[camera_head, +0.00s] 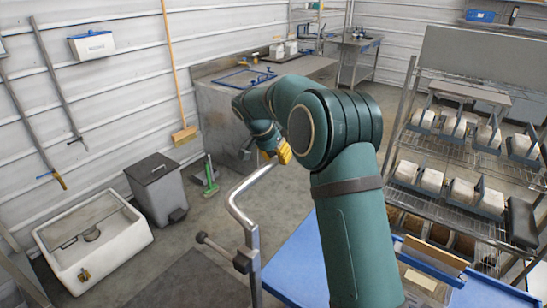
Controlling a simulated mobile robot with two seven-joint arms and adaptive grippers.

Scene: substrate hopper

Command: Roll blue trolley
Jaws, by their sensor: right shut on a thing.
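The blue trolley shows as a flat blue deck (292,262) at the bottom middle, running behind my green right arm to the lower right. A bent metal handle bar (235,203) rises at its left side. My right gripper (277,157), with yellow fingers, is shut on the far upper end of this bar. The arm hides part of the deck. The wheels are not visible. My left gripper is not in view.
A grey bin (157,190) and a white sink (92,242) stand at left. A steel bench (222,105) stands beyond the gripper. A wire rack (455,205) with white blocks stands close at right. Bare floor (210,215) shows between bin and handle.

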